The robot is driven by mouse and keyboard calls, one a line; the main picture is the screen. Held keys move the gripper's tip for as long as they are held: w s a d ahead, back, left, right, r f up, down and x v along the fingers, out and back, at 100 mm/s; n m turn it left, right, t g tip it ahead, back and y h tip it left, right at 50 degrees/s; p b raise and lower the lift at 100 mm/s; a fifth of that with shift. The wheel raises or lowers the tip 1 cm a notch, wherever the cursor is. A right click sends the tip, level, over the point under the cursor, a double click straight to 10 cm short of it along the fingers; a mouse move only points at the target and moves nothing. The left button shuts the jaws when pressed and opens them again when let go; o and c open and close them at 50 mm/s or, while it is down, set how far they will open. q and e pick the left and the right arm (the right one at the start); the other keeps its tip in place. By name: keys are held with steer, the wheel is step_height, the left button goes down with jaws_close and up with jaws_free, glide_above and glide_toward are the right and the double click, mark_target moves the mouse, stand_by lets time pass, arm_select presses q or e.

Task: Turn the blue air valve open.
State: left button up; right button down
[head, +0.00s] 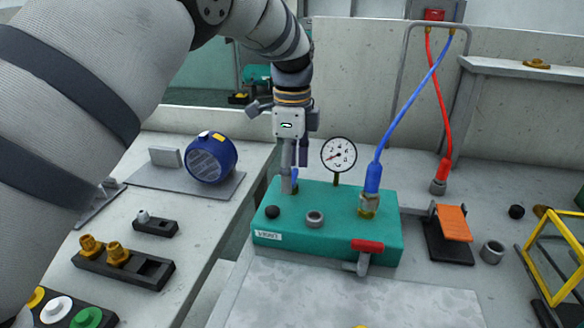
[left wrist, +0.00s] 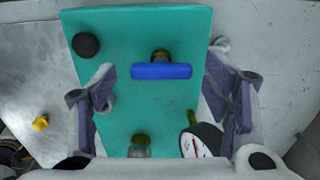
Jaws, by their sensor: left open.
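The blue air valve shows best in the left wrist view, as a blue bar handle (left wrist: 161,71) on a brass stem on the teal pump block (left wrist: 130,20). The handle lies crosswise between my open left fingers (left wrist: 163,98), with a gap on each side. In the head view my left gripper (head: 291,182) points down over the back left of the teal block (head: 330,220). Only a sliver of the blue handle (head: 295,174) shows there, behind the fingers. My right gripper is not in view.
An orange pedal (head: 453,222) sits to the right, a blue motor (head: 210,158) to the left.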

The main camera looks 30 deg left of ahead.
arm_select(q)
steer(key=shift+f, duration=0.1)
steer(key=shift+c, duration=0.6)
steer(key=c, duration=1)
steer(key=shift+c, duration=0.2)
